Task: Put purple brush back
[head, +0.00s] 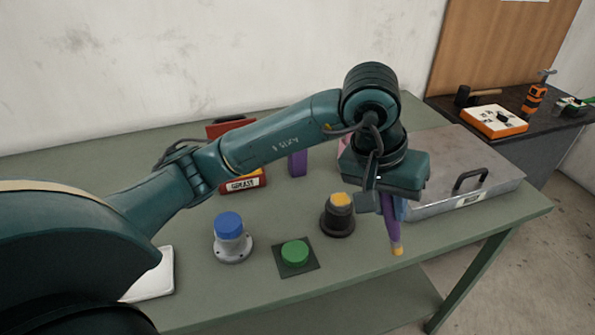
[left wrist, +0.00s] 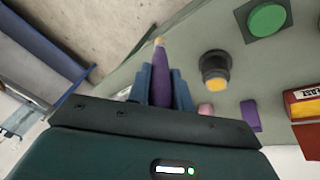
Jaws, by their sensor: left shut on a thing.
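A purple brush (head: 393,226) with a yellowish tip hangs tip down from my left gripper (head: 391,206), above the right part of the green table (head: 230,300). In the left wrist view the brush (left wrist: 161,86) sits between the blue-grey fingers of the left gripper (left wrist: 162,88), which is shut on it. The brush tip points away from the gripper. The brush's upper end is hidden by the gripper. My right gripper is not in view.
A black-based yellow knob (head: 338,217), a green button (head: 295,252), and a blue-topped fixture (head: 230,238) stand on the table. A purple block (head: 297,164) and red grease box (head: 243,183) are behind. A metal case (head: 465,180) lies at right.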

